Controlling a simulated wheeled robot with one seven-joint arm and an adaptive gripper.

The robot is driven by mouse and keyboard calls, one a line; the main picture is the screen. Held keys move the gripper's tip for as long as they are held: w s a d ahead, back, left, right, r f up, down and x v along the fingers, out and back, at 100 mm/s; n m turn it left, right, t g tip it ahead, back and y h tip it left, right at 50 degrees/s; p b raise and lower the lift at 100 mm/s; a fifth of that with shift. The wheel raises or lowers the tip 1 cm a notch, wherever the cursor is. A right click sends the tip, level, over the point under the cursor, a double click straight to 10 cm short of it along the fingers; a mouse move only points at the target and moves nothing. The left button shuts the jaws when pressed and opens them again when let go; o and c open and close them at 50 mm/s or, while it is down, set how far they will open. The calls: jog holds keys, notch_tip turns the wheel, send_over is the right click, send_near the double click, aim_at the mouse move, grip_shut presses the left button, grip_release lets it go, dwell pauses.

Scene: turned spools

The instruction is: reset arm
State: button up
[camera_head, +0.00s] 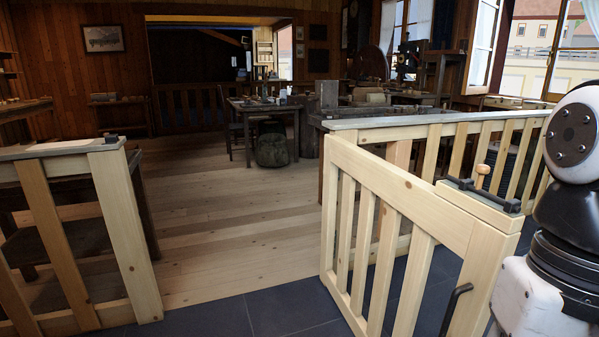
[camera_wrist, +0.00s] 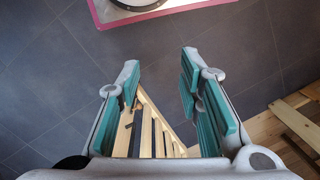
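My gripper (camera_wrist: 160,60) shows in the wrist view with its two teal-padded fingers spread apart. It is open, and nothing is held between the fingertips. Dark floor tiles lie beyond them. Part of my white and black arm (camera_head: 568,210) stands at the right edge of the head view. The gripper itself is outside the head view.
A wooden gate (camera_head: 391,219) stands open near my arm, with a black handle (camera_head: 455,310). Slatted wooden railing (camera_head: 124,225) stands at left. Between them is a clear opening onto plank floor (camera_head: 225,225). Beyond are a table (camera_head: 262,106) and a sack (camera_head: 272,150).

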jog(key=s+f+n+t, duration=0.2)
jog(key=s+f, duration=0.1)
jog(key=s, duration=0.1)
notch_tip(320, 180, up, 27)
jog(key=t+p, duration=0.3)
jog(key=p, duration=2.1)
jog(key=shift+d+h+p, duration=0.3)
jog(key=shift+h+p, duration=0.1)
